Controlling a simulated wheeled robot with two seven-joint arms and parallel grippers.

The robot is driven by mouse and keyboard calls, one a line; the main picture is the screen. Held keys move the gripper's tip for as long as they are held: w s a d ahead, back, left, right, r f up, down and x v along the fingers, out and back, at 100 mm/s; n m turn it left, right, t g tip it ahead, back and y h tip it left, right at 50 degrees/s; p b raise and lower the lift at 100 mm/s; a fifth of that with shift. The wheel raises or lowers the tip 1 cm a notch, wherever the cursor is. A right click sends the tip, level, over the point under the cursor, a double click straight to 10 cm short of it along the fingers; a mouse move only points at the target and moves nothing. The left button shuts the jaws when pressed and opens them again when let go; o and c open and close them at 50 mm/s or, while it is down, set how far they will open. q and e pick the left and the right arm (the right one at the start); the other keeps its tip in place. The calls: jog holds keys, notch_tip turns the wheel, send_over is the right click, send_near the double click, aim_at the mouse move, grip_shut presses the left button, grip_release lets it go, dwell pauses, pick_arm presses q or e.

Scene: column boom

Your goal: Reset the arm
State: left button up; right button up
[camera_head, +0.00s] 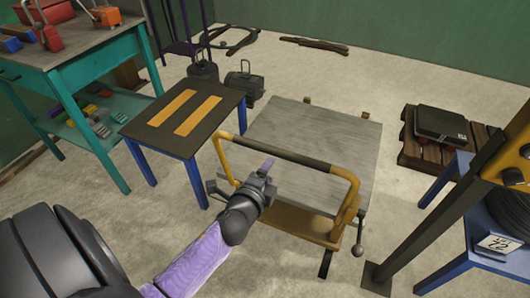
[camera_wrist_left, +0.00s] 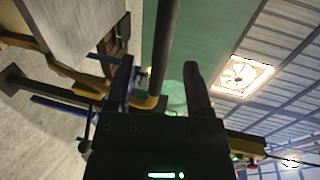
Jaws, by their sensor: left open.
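My left arm comes in from the lower left of the head view with a purple forearm. My left gripper (camera_head: 264,174) is in front of the yellow and black push handle (camera_head: 292,160) of a grey-topped cart (camera_head: 325,128). Whether it touches the handle cannot be told from this view. In the left wrist view my left gripper (camera_wrist_left: 160,82) has its two dark fingers apart, with nothing seen held between them. My right gripper does not show.
A small table (camera_head: 185,112) with two orange strips stands left of the cart. A teal workbench (camera_head: 70,52) with tools is at the far left. At right are a yellow-topped post (camera_head: 440,205), a blue shelf (camera_head: 470,262) and a wooden pallet (camera_head: 420,158). Bare floor (camera_head: 390,65) lies behind the cart.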

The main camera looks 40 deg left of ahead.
pick_arm(q)
jog(key=shift+s+d+r, duration=0.1)
jog(key=shift+s+d, duration=0.05)
jog(key=shift+s, duration=0.4)
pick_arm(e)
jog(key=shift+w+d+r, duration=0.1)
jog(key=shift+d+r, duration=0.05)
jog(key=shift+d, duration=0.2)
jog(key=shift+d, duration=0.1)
pick_arm(q)
jog(key=s+d+f+n+g+h+p, duration=0.15)
jog(key=s+f+n+g, duration=0.3)
jog(key=s+f, duration=0.55)
jog(key=s+d+f+n+g+h, duration=0.1)
jog(key=s+d+f+n+g, duration=0.3)
jog(key=s+f, duration=0.7)
jog(key=s+f+n+g, duration=0.2)
jog(key=s+f+g, duration=0.1)
jog(key=s, duration=0.7)
jog(key=s+f+n+g, duration=0.2)
jog(key=s+f+g, duration=0.2)
jog(key=s, duration=0.6)
jog(key=shift+a+p, duration=0.4)
jog(key=shift+a, duration=0.05)
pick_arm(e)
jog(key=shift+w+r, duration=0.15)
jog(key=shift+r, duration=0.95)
